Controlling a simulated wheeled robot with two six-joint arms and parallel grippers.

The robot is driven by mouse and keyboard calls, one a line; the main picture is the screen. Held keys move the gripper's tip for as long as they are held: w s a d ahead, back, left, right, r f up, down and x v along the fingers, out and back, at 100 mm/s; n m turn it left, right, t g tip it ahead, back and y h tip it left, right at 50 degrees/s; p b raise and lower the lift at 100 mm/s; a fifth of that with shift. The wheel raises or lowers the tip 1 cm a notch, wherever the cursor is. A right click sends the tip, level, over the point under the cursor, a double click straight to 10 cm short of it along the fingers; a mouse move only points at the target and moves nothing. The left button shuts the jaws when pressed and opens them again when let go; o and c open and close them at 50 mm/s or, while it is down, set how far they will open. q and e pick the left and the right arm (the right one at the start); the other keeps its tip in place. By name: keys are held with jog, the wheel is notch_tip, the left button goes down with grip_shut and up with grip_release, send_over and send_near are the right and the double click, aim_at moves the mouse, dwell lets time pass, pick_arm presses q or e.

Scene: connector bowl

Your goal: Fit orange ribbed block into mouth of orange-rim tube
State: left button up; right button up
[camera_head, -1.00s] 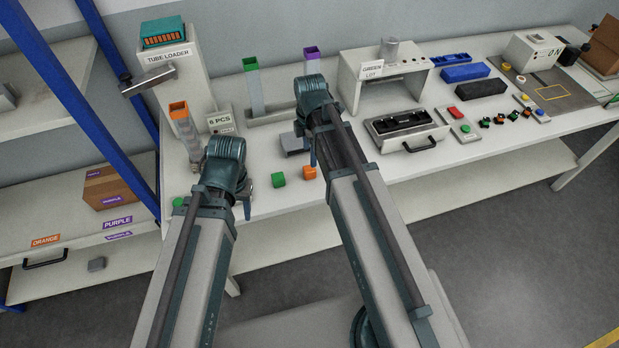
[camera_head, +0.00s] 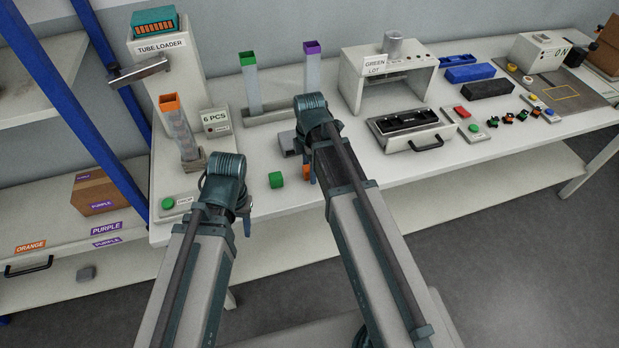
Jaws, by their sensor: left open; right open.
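The orange-rim tube (camera_head: 178,128) stands upright in a grey base at the left of the table, its square orange mouth facing up. A small orange block (camera_head: 306,173) lies on the table, partly hidden by my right gripper; its ribs cannot be made out. My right gripper (camera_head: 312,167) is open and beside or over this block, mostly hidden by its own wrist; contact cannot be told. My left gripper (camera_head: 246,220) is open near the table's front edge, right of and nearer than the tube, largely hidden behind its wrist.
A green block (camera_head: 276,180) lies between the two arms. Behind are a green-rim tube (camera_head: 250,85) and a purple-rim tube (camera_head: 312,68). The tube loader (camera_head: 165,65) stands back left. A green button (camera_head: 168,203) is at the front left, a black tray (camera_head: 408,122) further right.

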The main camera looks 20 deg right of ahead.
jog(key=shift+f, duration=0.25)
grip_shut()
jog(key=shift+r, duration=0.1)
dwell(0.3)
notch_tip(320, 180, up, 10)
jog(key=p, duration=1)
